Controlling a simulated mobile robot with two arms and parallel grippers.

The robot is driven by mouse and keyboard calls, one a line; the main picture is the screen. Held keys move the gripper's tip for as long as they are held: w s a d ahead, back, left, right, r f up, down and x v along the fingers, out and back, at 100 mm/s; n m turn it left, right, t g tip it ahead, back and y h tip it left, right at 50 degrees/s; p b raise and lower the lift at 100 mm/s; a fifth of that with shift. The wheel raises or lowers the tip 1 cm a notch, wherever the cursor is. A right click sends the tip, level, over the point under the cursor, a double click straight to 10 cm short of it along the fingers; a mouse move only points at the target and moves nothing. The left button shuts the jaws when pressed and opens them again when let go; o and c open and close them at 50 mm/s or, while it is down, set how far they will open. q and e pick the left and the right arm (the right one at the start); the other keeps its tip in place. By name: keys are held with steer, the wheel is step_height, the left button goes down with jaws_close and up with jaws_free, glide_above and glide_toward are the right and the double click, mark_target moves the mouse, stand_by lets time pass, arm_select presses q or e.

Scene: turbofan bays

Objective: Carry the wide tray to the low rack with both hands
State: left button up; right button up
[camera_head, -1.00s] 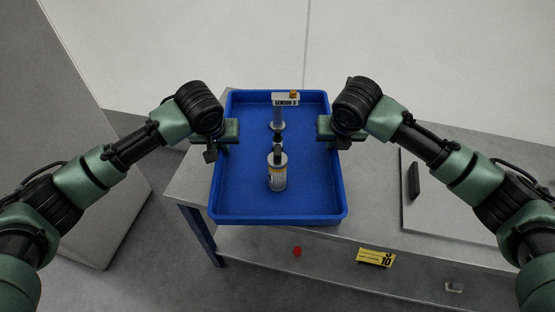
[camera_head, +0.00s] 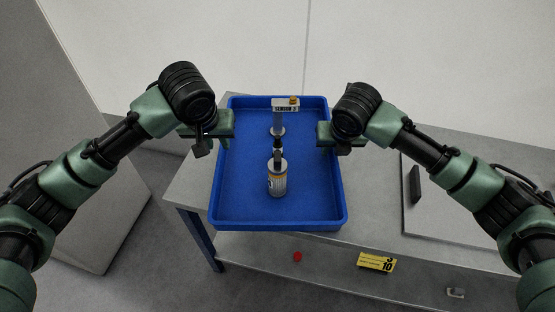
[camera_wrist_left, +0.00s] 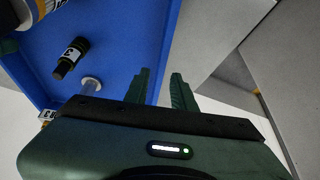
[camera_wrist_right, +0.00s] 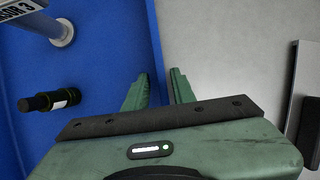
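The wide blue tray (camera_head: 240,210) lies on a grey table. It holds a white canister (camera_head: 277,184) with a yellow band, a small dark cylinder (camera_wrist_left: 70,58) and a stand labelled SENSOR 3 (camera_head: 285,105). My left gripper (camera_head: 226,126) is at the tray's left wall, its fingers apart; the wall edge shows between them in the left wrist view (camera_wrist_left: 162,80). My right gripper (camera_head: 326,132) is at the right wall, fingers also apart with the wall edge between them in the right wrist view (camera_wrist_right: 157,78). I cannot pick out the low rack for certain.
The grey table (camera_head: 372,190) has free room right of the tray. A flat grey panel (camera_head: 450,205) with a dark handle lies further right. A tall grey panel (camera_head: 75,130) stands left.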

arm_select(q)
steer(key=v, duration=0.4)
steer(key=shift+r, duration=0.3)
arm_select(e)
steer(key=shift+s+r, duration=0.1)
steer(key=shift+r, duration=0.2)
steer(key=v, duration=1.1)
steer(key=shift+r, duration=0.15)
arm_select(q)
steer(key=shift+s, duration=0.1)
arm_select(e)
steer(key=shift+s, duration=0.2)
